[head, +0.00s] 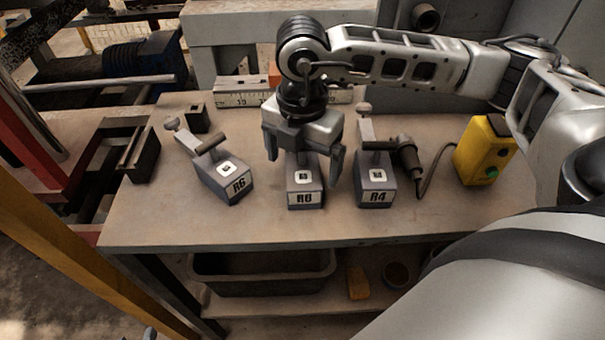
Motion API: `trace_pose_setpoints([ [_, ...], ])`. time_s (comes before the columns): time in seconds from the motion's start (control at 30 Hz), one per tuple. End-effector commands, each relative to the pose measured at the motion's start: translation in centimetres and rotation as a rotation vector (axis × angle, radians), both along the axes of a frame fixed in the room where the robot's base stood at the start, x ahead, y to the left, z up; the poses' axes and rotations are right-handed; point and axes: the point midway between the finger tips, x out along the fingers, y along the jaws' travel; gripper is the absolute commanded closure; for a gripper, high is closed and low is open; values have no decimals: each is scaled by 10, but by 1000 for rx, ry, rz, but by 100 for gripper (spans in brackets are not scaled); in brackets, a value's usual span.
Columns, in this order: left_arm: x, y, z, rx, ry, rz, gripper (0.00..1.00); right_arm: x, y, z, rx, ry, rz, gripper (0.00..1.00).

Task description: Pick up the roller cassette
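Three grey block-shaped cassettes with white labels stand on the workbench (160,222). The left one, marked R6 (226,179), is turned at an angle and has a handle with a round knob. The middle one (305,192) has a label that looks like R0 or R8. The right one, marked R4 (375,186), also has a knobbed handle. My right gripper (304,166) points down over the middle cassette, its fingers open and spread to either side of it. The gripper hides the middle cassette's upper rear part; I cannot tell whether the fingers touch it. My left gripper is not in view.
A dark tool with a cable (407,154) lies close beside the R4 cassette. A yellow control box (484,150) stands at the right. A scale-marked bar (243,94) lies behind, and a dark metal holder (139,150) is at the left. The front bench strip is clear.

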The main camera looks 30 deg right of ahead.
Motion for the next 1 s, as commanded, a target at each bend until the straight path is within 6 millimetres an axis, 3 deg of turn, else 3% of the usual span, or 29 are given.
trace_pose_setpoints([
  [0.03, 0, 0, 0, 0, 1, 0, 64, 0, 0, 0, 0, 0, 0, 19],
  [0.23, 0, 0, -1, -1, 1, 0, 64, 0, 0, 0, 0, 0, 0, 75],
  [0.67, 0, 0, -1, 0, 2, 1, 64, 1, 1, 5, 1, -3, 0, 77],
  [0.9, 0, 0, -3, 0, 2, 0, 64, 1, 1, 34, 2, -7, 2, 77],
  [1.0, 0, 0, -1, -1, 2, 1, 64, -7, 17, 53, 5, -8, 9, 77],
])
